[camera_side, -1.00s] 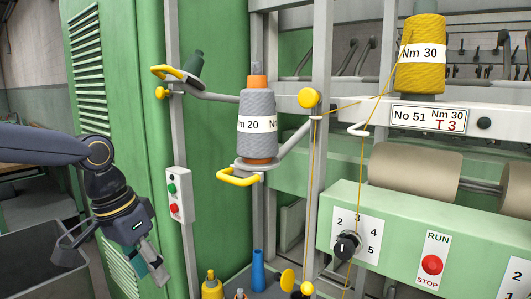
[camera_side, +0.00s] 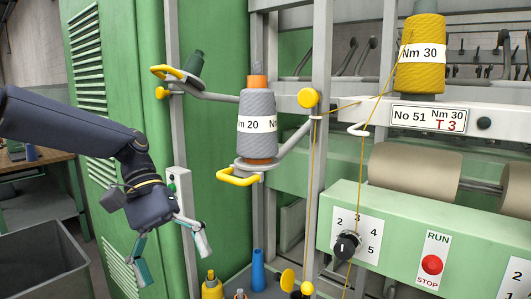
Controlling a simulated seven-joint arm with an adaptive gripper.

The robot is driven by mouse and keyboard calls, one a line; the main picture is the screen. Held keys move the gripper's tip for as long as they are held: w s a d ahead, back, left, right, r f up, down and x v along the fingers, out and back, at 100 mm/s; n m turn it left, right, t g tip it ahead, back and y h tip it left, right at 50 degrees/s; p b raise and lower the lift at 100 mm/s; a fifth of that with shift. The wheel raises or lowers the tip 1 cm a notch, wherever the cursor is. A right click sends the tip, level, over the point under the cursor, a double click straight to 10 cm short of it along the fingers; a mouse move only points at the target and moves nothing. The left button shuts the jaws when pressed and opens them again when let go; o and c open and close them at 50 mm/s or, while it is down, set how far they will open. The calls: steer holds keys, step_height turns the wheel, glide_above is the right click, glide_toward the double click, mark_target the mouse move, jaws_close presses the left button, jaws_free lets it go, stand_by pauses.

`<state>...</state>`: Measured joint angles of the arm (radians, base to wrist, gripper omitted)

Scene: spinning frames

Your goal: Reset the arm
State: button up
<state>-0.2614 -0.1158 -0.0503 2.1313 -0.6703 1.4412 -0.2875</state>
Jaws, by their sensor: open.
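My gripper (camera_side: 172,258) is at the lower left of the side view, in front of the green cabinet (camera_side: 118,140). Its two fingers are spread apart and point down, with nothing between them. It is apart from the grey yarn cone marked Nm 20 (camera_side: 257,105), which stands on a holder to the right. My wrist partly covers the small control box (camera_side: 171,181) on the grey post.
A yellow cone marked Nm 30 (camera_side: 421,60) stands on the white rail, its yarn running down. A panel with a dial (camera_side: 346,245) and red stop button (camera_side: 431,265) is at right. Several small bobbins, one blue (camera_side: 258,270), stand below. A grey bin (camera_side: 45,262) is at lower left.

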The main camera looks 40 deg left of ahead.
steer(key=w+a+f+n+t+h, duration=0.2)
steer(key=w+a+f+n+h, duration=0.4)
steer(key=w+a+n+h, duration=0.45)
steer(key=w+a+f+n+t+y, duration=0.1)
steer(key=w+a+f+n+t, duration=0.1)
steer(key=a+f+n+t, duration=0.45)
steer(key=w+d+f+m+g, duration=0.1)
steer(key=w+d+m, duration=0.2)
steer(key=d, duration=0.5)
steer(key=shift+d+f, duration=0.4)
